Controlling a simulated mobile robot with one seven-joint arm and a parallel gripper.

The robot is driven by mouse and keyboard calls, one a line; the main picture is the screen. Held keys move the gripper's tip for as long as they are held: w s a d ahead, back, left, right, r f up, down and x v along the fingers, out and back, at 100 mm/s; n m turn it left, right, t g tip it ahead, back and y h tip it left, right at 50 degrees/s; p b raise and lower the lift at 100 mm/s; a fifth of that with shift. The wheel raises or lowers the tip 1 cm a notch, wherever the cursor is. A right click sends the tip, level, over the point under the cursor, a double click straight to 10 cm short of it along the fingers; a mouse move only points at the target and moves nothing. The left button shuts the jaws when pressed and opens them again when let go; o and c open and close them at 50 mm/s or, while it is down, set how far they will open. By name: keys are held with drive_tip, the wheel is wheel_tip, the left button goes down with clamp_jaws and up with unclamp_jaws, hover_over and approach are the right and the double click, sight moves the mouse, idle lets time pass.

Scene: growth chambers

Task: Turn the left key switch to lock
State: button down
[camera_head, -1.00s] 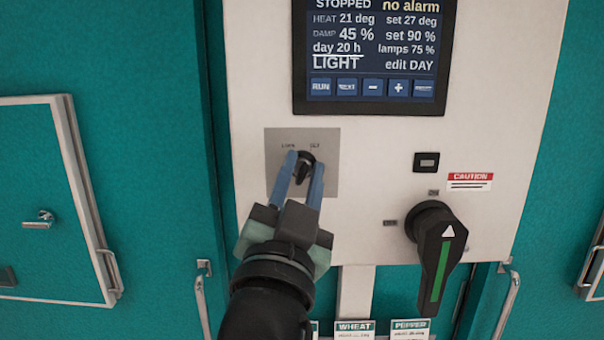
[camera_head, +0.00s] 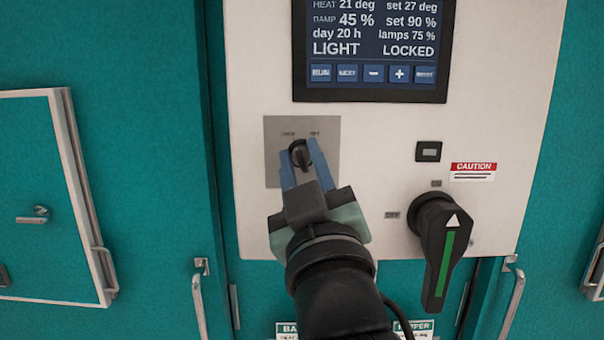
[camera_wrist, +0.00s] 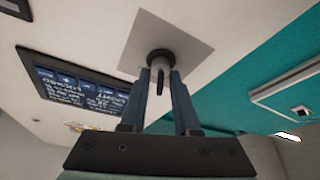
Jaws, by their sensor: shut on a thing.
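The left key switch (camera_head: 301,155) is a small black knob on a grey square plate (camera_head: 328,131) on the white panel. Its two position labels, at upper left and upper right, are too small to read surely now. My gripper (camera_head: 303,158) has its blue fingers shut on the knob, one on each side. In the wrist view the knob (camera_wrist: 160,66) stands between the fingertips (camera_wrist: 161,77). The screen (camera_head: 373,44) reads LIGHT and LOCKED at its bottom line.
A large black rotary handle (camera_head: 439,245) with a green stripe stands to the right of my gripper. A small black module (camera_head: 428,151) and a caution label (camera_head: 473,171) are above it. Teal doors with handles (camera_head: 200,300) flank the white panel.

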drive_tip(key=shift+r+n+y+b, duration=0.1)
drive_tip(key=shift+n+y+b, duration=0.3)
drive_tip(key=shift+n, duration=0.5)
drive_tip(key=c, duration=1)
unclamp_jaws()
drive_tip(key=shift+w+g, duration=0.2)
drive_tip(key=shift+g, duration=0.1)
drive_tip(key=b+v, duration=1.1)
drive_tip(key=v, duration=0.2)
drive_tip(key=shift+w+d+b, duration=0.1)
drive_tip(key=shift+b, duration=0.2)
